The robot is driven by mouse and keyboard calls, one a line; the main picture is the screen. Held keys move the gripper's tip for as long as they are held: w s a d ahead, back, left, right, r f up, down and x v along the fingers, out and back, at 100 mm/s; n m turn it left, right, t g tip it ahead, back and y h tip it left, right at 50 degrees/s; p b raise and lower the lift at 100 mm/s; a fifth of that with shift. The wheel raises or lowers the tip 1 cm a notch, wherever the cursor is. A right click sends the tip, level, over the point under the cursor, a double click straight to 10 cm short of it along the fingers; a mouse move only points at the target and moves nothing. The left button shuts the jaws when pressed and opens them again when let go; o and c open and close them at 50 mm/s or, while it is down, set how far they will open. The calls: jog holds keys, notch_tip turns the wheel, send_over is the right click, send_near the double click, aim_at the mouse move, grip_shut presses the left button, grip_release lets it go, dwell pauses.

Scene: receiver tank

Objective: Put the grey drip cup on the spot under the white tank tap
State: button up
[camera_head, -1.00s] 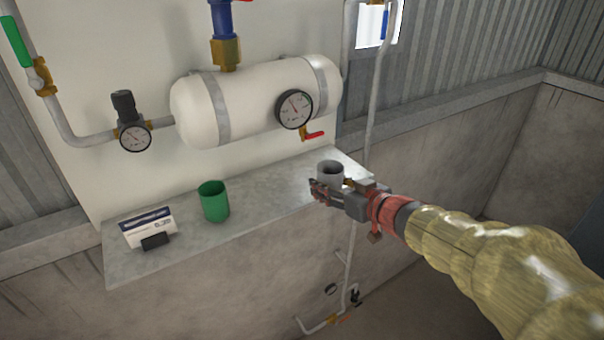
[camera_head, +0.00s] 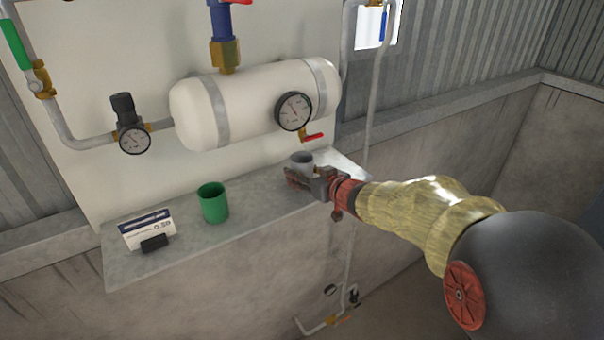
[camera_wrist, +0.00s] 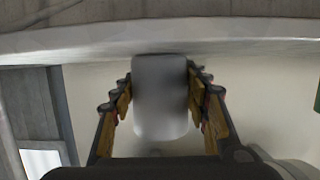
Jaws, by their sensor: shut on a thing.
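The grey drip cup (camera_head: 301,160) is upright in my gripper (camera_head: 298,178), over the right part of the ledge. In the wrist view the cup (camera_wrist: 160,98) sits between both fingers, and my gripper (camera_wrist: 160,105) is shut on it. The white tank (camera_head: 255,103) is on the wall, with a small brass tap (camera_head: 305,136) with a red lever at its lower right. The cup's mouth is just below this tap in the head view. I cannot tell whether the cup's base touches the ledge; the fingers hide it. The spot is not visible.
A green cup (camera_head: 212,203) and a small sign (camera_head: 147,230) stand on the concrete ledge (camera_head: 180,250) to the left. A gauge (camera_head: 293,111) sticks out from the tank beside the tap. A vertical pipe (camera_head: 371,120) runs right of the ledge. The ledge between green cup and gripper is clear.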

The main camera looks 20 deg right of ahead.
jog(key=shift+f, duration=0.1)
jog(key=o, duration=1.1)
jog(key=shift+s+r, duration=0.1)
jog(key=shift+r, duration=0.1)
jog(key=v, duration=1.2)
